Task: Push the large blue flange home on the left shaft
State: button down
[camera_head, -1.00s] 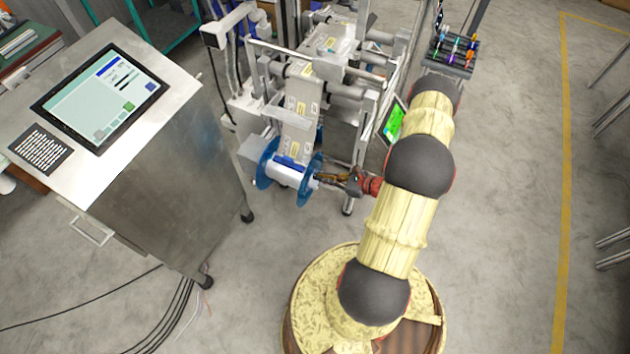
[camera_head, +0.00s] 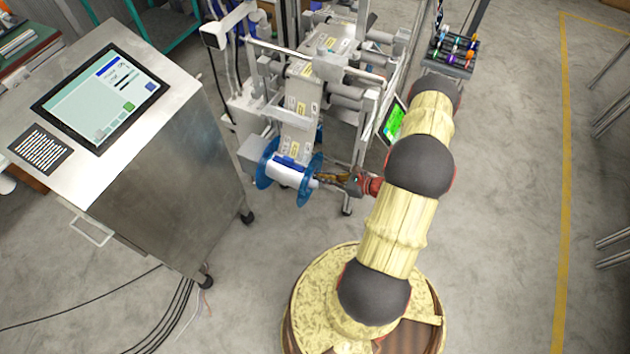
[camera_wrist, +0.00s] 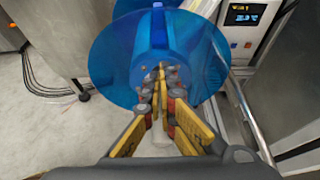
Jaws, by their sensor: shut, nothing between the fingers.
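The large blue flange (camera_head: 304,195) is on the near end of the left shaft, at the right end of a white roll (camera_head: 284,174) on the machine. In the wrist view it is a wide blue disc (camera_wrist: 205,72) with a raised hub (camera_wrist: 150,42) in front. My gripper (camera_wrist: 160,72) is shut and empty, its fingertips at the lower part of the hub; I cannot tell whether they touch it. In the head view my gripper (camera_head: 322,177) points left at the flange. The shaft itself is mostly hidden by the flange and hub.
A second blue disc (camera_head: 265,168) is at the roll's left end. A steel cabinet with a touchscreen (camera_head: 103,97) stands to the left. A small green-lit display (camera_head: 396,123) and machine frame are close behind my arm. Open floor lies at the right.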

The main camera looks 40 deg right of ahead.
aim_at(335, 188)
jog(key=shift+w+a, duration=0.3)
jog(key=shift+w, duration=0.45)
jog(key=shift+s, duration=0.1)
jog(key=shift+s+d, duration=0.4)
jog(key=shift+s, duration=0.5)
jog(key=shift+s+d, duration=0.35)
jog(key=shift+s, duration=0.55)
jog(key=shift+s+d, duration=0.4)
jog(key=shift+s, duration=0.5)
jog(key=shift+s, duration=0.1)
